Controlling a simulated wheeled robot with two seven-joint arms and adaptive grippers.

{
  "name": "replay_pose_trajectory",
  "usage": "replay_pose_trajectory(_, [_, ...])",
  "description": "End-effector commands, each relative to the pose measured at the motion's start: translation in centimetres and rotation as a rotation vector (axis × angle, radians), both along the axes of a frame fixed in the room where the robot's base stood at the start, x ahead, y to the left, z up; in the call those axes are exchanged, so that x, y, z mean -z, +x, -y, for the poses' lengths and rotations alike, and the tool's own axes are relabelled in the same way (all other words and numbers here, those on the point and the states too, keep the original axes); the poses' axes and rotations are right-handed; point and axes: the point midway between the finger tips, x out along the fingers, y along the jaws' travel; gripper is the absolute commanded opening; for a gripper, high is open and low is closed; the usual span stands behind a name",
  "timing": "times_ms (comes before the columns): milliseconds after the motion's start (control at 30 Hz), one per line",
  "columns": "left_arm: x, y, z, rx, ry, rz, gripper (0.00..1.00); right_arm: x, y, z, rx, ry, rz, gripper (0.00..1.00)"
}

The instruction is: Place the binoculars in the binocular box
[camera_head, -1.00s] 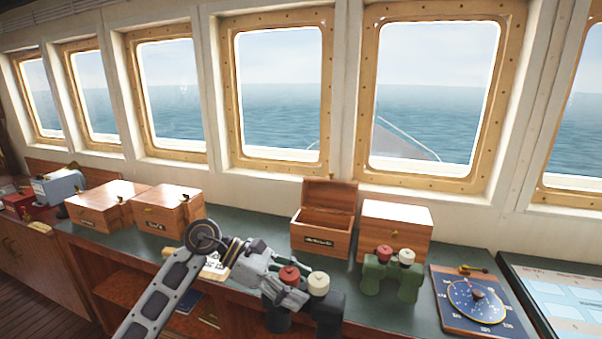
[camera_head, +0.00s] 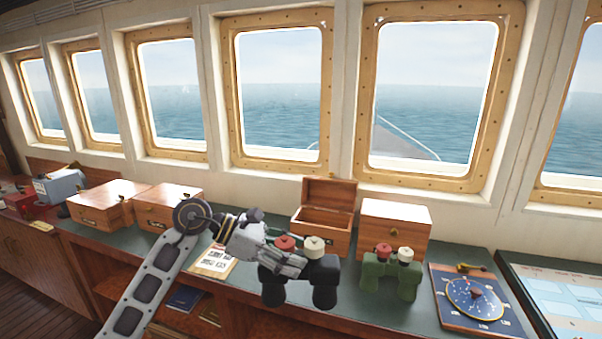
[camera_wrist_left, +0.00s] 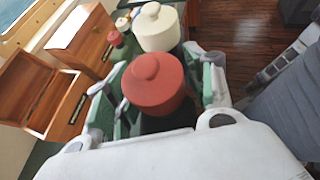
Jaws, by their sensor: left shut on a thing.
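The black binoculars (camera_head: 298,281), with one red and one cream cap, hang upright in front of the counter edge. My left gripper (camera_head: 289,262) is shut on the red-capped side of them. In the left wrist view the red cap (camera_wrist_left: 153,84) lies between the fingers, with the cream cap (camera_wrist_left: 157,27) beyond; the black body is mostly hidden. An open wooden box (camera_head: 322,238) with a front label stands on the counter behind the binoculars, its lid raised. It also shows at the left of the left wrist view (camera_wrist_left: 66,118). My right gripper is not in view.
Green binoculars (camera_head: 390,276) with red and cream caps stand on the counter right of the black pair. A closed wooden box (camera_head: 394,232) is beside the open one. A dial board (camera_head: 474,302) lies farther right. Closed boxes (camera_head: 165,206) stand left.

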Motion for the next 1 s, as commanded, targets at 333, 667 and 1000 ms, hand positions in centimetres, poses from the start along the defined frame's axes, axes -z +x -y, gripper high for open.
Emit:
replay_pose_trajectory(333, [-4.4,1.6,-4.8,-0.173,-0.003,0.005,0.00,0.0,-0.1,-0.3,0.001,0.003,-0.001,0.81])
replay_pose_trajectory(667, [-3.6,1.8,-10.0,-0.322,-0.002,0.002,0.00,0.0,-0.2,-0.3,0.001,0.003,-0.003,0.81])
replay_pose_trajectory(1000, [-1.3,1.2,-13.3,-0.402,-0.002,0.001,0.00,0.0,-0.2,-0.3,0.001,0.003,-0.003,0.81])
